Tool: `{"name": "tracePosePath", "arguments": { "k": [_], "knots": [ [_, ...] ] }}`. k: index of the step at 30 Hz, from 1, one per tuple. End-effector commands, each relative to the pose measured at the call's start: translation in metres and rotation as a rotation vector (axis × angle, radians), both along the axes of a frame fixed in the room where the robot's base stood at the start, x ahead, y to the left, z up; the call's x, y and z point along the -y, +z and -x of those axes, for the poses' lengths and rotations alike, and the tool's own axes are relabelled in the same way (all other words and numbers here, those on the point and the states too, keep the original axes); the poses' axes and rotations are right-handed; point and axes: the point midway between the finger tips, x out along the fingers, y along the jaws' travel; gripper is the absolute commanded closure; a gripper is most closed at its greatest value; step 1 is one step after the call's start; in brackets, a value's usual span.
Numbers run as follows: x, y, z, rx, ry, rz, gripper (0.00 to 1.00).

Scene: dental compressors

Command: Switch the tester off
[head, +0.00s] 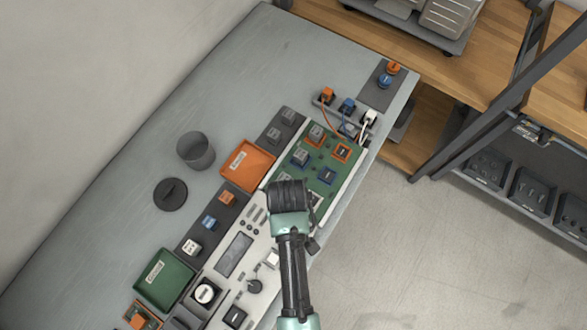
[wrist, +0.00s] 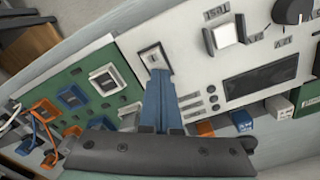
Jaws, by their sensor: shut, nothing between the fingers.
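The tester is a white panel (head: 262,238) with a dark display (head: 233,255), a knob and buttons, on the grey bench in the head view. In the wrist view the panel (wrist: 190,55) fills the upper middle and right. A light rocker switch (wrist: 153,57) in a dark frame sits at its end near the green board. My gripper (wrist: 160,74) is shut and empty, its blue fingers pointing at this switch. The tips overlap the switch's lower edge; I cannot tell whether they touch it. In the head view my gripper (head: 290,195) hides its own fingertips.
A green board (head: 325,170) with orange and blue sockets adjoins the tester. An orange tray (head: 247,165), a green tray (head: 160,279), a grey cup (head: 196,151) and a dark lid (head: 170,194) stand on the bench. Open floor lies to the right.

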Motion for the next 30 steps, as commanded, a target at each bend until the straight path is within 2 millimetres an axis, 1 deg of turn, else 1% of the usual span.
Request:
{"name": "tracePosePath", "arguments": {
  "k": [5,30],
  "knots": [
    [0.0,0.005,0.001,-0.003,-0.001,0.0,1.0],
    [0.0,0.068,0.001,-0.002,0.0,0.0,1.0]
  ]
}}
